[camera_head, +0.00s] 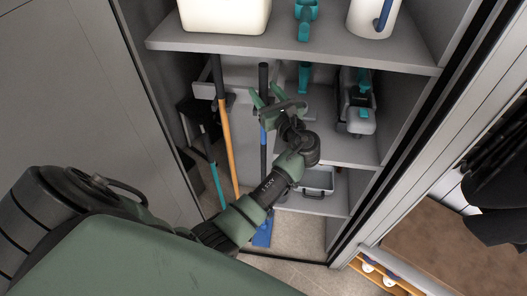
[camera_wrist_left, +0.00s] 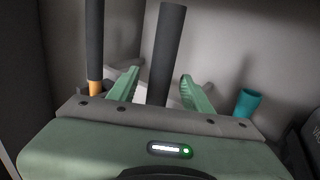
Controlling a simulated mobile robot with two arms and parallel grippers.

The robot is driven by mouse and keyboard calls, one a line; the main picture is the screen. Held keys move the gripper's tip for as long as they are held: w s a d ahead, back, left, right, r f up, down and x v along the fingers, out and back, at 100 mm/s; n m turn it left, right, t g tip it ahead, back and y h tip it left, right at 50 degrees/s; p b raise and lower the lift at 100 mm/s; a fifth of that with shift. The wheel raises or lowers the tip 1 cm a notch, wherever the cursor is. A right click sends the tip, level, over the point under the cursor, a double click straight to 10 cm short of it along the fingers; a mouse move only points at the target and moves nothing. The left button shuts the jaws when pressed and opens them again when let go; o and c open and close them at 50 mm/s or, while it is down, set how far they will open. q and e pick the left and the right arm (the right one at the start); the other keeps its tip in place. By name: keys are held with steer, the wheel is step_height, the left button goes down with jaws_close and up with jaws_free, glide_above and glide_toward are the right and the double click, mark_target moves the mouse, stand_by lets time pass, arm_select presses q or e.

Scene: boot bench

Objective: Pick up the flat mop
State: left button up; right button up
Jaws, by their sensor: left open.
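The flat mop, with a dark grip (camera_head: 263,76) at the top, a blue shaft and a blue foot (camera_head: 263,234) on the floor, stands upright in the tall closet. My left gripper (camera_head: 265,91) is open at the mop's dark grip. In the left wrist view, the dark grip (camera_wrist_left: 167,48) rises between the two green fingers of the left gripper (camera_wrist_left: 159,76), with a gap on each side. The gripper and forearm hide part of the shaft in the head view. My right gripper is not in view.
An orange-handled tool (camera_head: 226,140) stands left of the mop, with a teal pole (camera_head: 214,172) beside it. Shelves (camera_head: 330,122) to the right hold a grey appliance (camera_head: 356,115) and a grey bin (camera_head: 317,181). An upper shelf (camera_head: 290,45) holds a white container (camera_head: 226,14).

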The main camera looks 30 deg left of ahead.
arm_select(q)
steer(key=x, duration=0.3)
steer(key=shift+a+r, duration=0.1)
steer(key=shift+r, duration=0.05)
steer(key=shift+w+a+p, duration=0.15)
steer(key=shift+a+p, duration=0.15)
steer(key=shift+c, duration=0.2)
steer(key=c, duration=1)
jaws_close()
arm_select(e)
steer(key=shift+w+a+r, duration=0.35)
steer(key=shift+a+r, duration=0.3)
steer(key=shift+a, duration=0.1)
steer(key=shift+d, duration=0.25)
